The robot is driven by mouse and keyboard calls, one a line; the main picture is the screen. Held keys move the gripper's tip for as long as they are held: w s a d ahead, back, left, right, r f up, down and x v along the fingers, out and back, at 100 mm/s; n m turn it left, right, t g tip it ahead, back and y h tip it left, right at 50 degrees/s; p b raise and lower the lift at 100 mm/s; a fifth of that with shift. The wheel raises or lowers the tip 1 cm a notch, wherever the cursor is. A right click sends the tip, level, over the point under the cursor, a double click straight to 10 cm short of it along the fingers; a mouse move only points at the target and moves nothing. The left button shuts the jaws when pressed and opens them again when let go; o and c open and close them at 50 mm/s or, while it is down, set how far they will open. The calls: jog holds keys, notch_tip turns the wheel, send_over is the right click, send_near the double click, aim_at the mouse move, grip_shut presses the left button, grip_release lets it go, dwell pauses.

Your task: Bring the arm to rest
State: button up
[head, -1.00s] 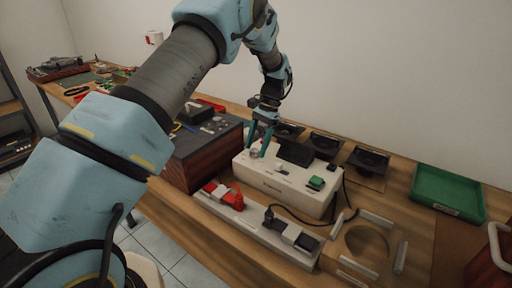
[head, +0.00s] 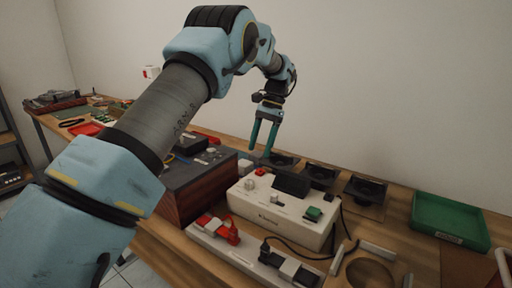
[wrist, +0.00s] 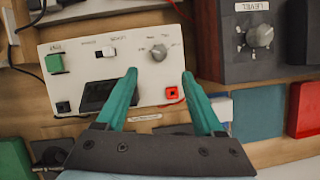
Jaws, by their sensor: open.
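My gripper (head: 264,135) is open and empty, with its two teal fingers pointing down. In the head view it hangs above the back edge of a white control box (head: 273,222). In the wrist view the gripper (wrist: 160,88) shows both fingers spread apart, with the white box's panel (wrist: 130,58) beyond them. The panel carries a grey knob, a green button, a red square part, a white switch and a dark display. The fingers appear clear of the box.
A dark box with wooden sides (head: 195,180) stands left of the white box. Black holders (head: 363,190) and a green tray (head: 449,218) lie to the right. A power strip (head: 232,258) with plugs and cables runs along the front. A white wall rises behind the bench.

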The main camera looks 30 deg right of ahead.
jog(key=a+n+h, duration=0.1)
jog(key=a+n, duration=0.1)
jog(key=a, duration=0.5)
jog(key=w+a+r+n+h, duration=0.1)
jog(key=a+n, duration=0.1)
jog(key=a, duration=0.6)
jog(key=w+a+r+n+h, duration=0.1)
jog(key=a+n, duration=0.1)
jog(key=a, duration=0.6)
jog(key=shift+n+t, duration=0.3)
jog(key=s+a+f+n+t+h, duration=0.1)
jog(key=s+a+n, duration=0.5)
jog(key=s+a, duration=0.8)
jog(key=a+f+t, duration=0.1)
jog(key=a, duration=0.3)
jog(key=shift+s+f+n+h, duration=0.15)
jog(key=shift+n+h, duration=0.15)
jog(key=shift+n, duration=0.1)
jog(key=shift+a, duration=0.15)
